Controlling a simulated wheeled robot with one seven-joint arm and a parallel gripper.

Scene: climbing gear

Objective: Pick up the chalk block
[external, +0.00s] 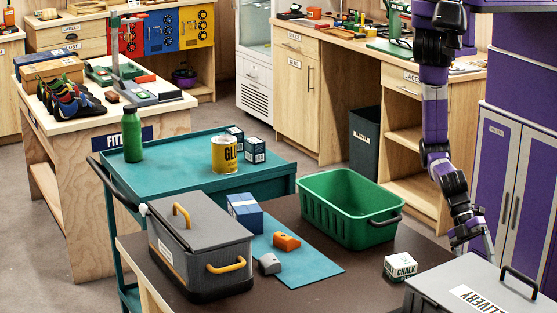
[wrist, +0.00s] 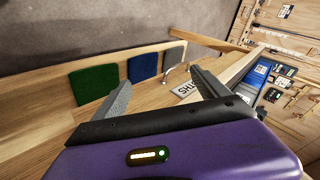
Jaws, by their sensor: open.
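The chalk block (external: 400,266) is a small white box with dark green edges and the word CHALK on its front. It sits upright on the dark brown tabletop (external: 345,285) at the lower right of the external view. My gripper (external: 468,240) hangs to the right of the block and above it, apart from it, partly dark and hard to make out. In the wrist view my gripper (wrist: 163,88) has its two fingers spread wide with nothing between them. The chalk block does not show in the wrist view.
A grey delivery case (external: 470,290) stands close to the chalk block's right. A green crate (external: 350,208) is behind it. A grey toolbox (external: 200,250), blue box (external: 245,213) and orange hold (external: 287,241) are left. Brown tabletop left of the block is clear.

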